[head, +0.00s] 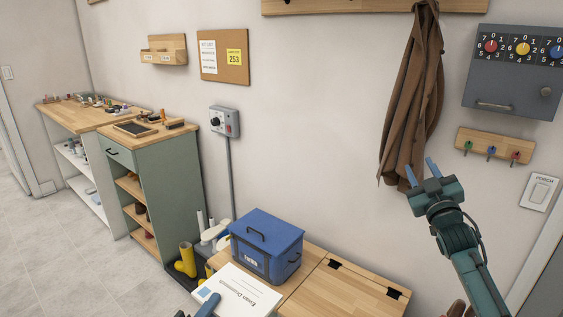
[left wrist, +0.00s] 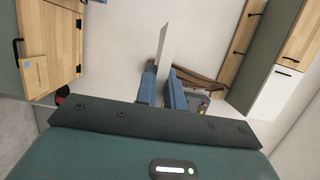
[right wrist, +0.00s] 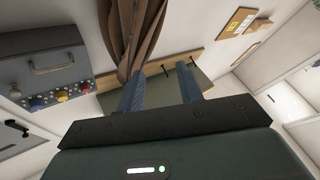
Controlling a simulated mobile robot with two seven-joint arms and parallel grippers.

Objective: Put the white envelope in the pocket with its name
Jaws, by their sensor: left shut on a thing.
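The white envelope (head: 243,290) has printed text and a blue mark, and shows at the bottom of the head view. My left gripper (head: 205,305) is shut on its near edge, with only a finger showing there. In the left wrist view the envelope (left wrist: 164,48) stands nearly edge-on between the fingers (left wrist: 163,88). A wooden wall holder (head: 164,50) with small labels hangs at the far upper left; the labels are too small to read. My right gripper (head: 424,175) is open and empty in front of the brown coat (head: 412,90); its fingers (right wrist: 162,90) are spread.
A blue box (head: 267,240) stands on the wooden bench (head: 345,291), close behind the envelope. Yellow boots (head: 186,260) stand left of it. A green cabinet (head: 165,180) and corkboard (head: 224,72) are further left. A grey dial box (head: 512,95) and key rack (head: 495,142) hang right.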

